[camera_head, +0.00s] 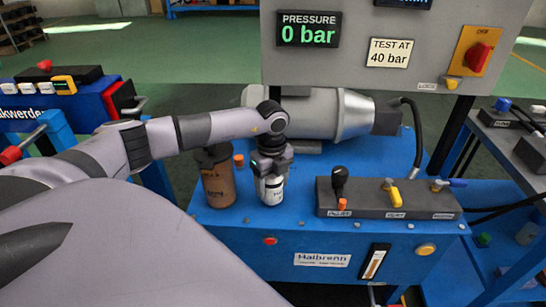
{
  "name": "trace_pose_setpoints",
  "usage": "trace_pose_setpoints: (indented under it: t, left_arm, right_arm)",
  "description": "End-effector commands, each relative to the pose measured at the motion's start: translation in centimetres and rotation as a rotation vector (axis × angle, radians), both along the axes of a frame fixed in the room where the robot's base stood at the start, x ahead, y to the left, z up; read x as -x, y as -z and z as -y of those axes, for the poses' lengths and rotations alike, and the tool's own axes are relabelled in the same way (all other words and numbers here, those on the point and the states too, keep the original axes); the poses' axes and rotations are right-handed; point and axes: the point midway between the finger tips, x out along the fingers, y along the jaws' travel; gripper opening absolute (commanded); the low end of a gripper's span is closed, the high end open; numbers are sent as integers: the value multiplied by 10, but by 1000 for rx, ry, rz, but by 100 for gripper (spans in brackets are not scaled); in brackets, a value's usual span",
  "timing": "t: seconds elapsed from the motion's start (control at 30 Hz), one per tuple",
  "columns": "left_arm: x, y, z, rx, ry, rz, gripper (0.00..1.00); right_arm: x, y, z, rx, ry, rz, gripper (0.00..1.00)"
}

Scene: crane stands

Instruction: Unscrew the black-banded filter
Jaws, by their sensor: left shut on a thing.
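A white can (270,191) with dark lettering stands upright on the blue bench (300,215), below my left gripper (271,172). The gripper comes down from above and is shut on the can's top. The fingers hide the top, so I cannot tell whether it bears a black band. A brown cylinder (217,184) with a dark top and dark lettering stands just to the left, apart from the gripper. My right gripper is not in view.
A grey motor-like cylinder (318,112) lies behind the can. A dark valve block (387,200) with black, yellow and blue levers is to the right. A small orange cap (238,160) is near the brown cylinder. The panel display (308,30) reads 0 bar.

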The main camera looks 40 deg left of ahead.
Motion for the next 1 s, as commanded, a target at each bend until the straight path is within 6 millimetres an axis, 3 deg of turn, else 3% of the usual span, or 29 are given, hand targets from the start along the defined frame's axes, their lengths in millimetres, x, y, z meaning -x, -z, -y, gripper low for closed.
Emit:
trace_pose_setpoints:
  t: [0.47,0.8,1.0]
  left_arm:
    - [-1,-3,-2,-1,-96,5,29]
    - [-1,-6,-1,-1,-447,4,29]
    - [-2,-3,-2,-2,-532,5,29]
  right_arm:
    - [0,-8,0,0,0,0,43]
    - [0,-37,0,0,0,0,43]
    - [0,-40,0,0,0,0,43]
